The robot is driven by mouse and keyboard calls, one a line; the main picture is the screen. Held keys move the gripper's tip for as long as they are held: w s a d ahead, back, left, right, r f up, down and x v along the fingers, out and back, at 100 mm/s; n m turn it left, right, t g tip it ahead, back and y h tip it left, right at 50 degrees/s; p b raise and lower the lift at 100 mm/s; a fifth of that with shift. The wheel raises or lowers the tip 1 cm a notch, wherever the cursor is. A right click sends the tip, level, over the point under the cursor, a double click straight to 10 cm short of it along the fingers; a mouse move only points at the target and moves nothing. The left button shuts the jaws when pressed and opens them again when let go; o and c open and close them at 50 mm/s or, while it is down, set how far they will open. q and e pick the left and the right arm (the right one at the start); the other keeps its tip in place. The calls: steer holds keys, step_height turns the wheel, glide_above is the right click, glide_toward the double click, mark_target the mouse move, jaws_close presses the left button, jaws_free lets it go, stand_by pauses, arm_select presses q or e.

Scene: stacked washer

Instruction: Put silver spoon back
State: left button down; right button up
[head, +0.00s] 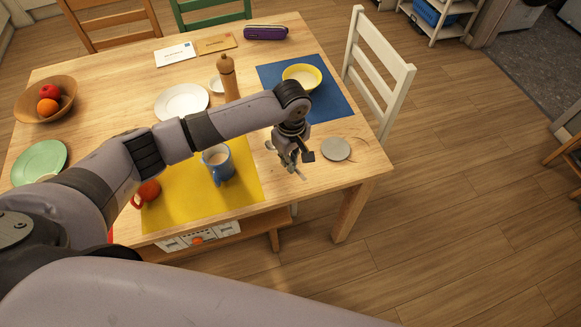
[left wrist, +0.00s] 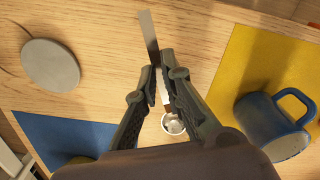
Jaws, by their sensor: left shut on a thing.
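My left gripper (head: 291,160) is shut on the silver spoon (left wrist: 151,38) above the bare wood of the table's near right part. In the left wrist view the fingertips (left wrist: 165,75) pinch the spoon's flat handle, and its end sticks out past them. A shiny round part, which looks like the spoon's bowl (left wrist: 173,124), shows behind the fingers, partly hidden. I cannot tell how far the spoon is above the table (head: 320,178). My right gripper is not in view.
A grey disc (head: 336,149) lies right of the gripper. A blue mug (head: 217,165) and a red-orange mug (head: 148,191) stand on the yellow mat (head: 243,190). A yellow bowl (head: 302,77) is on the blue mat (head: 335,106). A pepper mill (head: 228,79) stands behind my arm.

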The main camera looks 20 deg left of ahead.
arm_select(q)
step_height(320, 180, down, 4)
steer(key=shift+r, duration=0.2)
steer(key=shift+f, duration=0.45)
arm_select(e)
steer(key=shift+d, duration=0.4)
arm_select(q)
steer(key=c, duration=1.7)
jaws_free()
steer(key=shift+r, duration=0.1)
step_height(320, 180, up, 12)
steer(key=shift+f, duration=0.1)
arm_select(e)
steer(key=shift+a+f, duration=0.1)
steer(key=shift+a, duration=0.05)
